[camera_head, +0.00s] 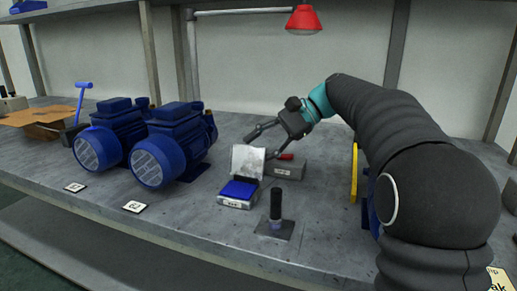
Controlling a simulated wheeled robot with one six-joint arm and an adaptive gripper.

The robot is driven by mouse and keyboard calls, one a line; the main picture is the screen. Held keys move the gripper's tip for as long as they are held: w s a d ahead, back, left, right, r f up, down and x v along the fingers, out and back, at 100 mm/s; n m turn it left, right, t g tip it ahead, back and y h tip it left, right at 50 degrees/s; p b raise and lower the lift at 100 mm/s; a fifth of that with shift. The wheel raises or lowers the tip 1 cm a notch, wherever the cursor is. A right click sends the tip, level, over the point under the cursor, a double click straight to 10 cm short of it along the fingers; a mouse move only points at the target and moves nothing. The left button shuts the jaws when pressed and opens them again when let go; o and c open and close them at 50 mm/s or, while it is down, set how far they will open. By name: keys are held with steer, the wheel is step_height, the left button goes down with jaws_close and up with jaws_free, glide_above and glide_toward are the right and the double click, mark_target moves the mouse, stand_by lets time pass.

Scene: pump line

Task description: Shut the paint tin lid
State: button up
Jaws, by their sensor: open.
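The paint tin (235,202) is a small shallow grey box with blue paint inside and a label on its front, standing on the bench at the middle. Its pale metallic lid (247,161) stands raised, roughly upright, at the back edge of the tin. My gripper (264,146) is open, above and behind the lid, with its fingers spread to the left and lower right. The right finger's tip is close to the lid's right edge; I cannot tell whether they touch.
A grey block with a red part (287,169) lies right behind the tin. A dark upright post (275,205) on a plate stands in front right. Blue pumps (170,145) stand to the left. A red lamp (303,20) hangs above. A yellow disc (354,172) stands beside my arm.

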jaws_close()
